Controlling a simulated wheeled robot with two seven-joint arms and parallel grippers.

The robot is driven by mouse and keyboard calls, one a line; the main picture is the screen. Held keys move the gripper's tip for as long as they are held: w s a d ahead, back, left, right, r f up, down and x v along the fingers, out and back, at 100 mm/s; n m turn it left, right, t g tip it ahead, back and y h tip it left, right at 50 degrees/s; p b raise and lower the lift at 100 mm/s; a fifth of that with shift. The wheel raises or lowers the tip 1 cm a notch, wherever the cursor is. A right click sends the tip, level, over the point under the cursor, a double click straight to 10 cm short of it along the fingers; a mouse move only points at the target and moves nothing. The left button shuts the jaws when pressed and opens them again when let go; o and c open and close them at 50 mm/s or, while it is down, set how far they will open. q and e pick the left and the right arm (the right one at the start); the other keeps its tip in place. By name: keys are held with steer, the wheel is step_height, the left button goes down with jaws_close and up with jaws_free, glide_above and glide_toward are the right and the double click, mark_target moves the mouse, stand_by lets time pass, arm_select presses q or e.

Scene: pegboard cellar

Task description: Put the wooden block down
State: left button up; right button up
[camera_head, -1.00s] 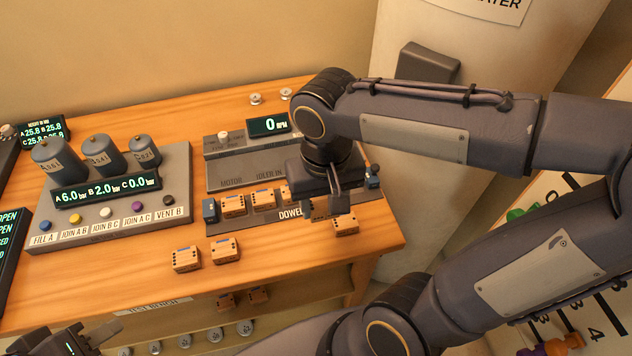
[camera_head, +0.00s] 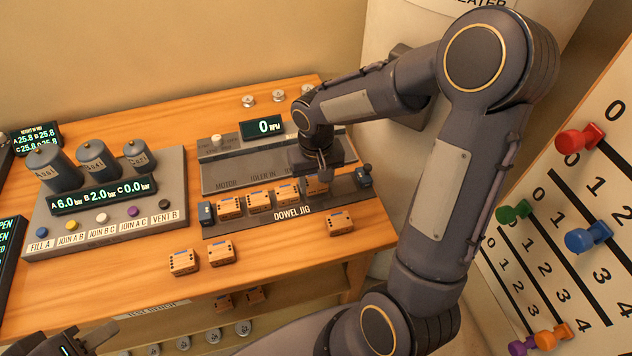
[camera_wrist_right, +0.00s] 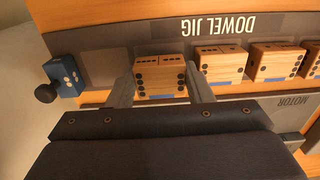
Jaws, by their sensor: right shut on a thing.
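My right gripper (camera_head: 322,174) is shut on a wooden block (camera_head: 317,187) at the right end of the block row in the dowel jig (camera_head: 240,225). In the right wrist view the held block (camera_wrist_right: 160,75) sits between the two fingers, in line with the jig's other blocks (camera_wrist_right: 222,65), with a small gap beside it. I cannot tell whether its underside touches the jig. A blue end piece (camera_head: 363,177) stands to its right, apart from it. My left gripper (camera_head: 80,340) is partly cut off at the bottom left; its jaw opening is unclear.
Loose blocks lie on the bench (camera_head: 130,285): two at the front (camera_head: 184,262) and one (camera_head: 340,222) near the jig's right front. A second blue end piece (camera_head: 206,213) closes the row's left. The motor panel (camera_head: 230,178) is behind the jig, the pressure console (camera_head: 110,225) left.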

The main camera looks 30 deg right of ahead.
steer(key=shift+f, duration=0.65)
steer(key=shift+f, duration=0.25)
steer(key=o, duration=0.6)
steer(key=shift+r, duration=0.15)
steer(key=shift+o, duration=0.2)
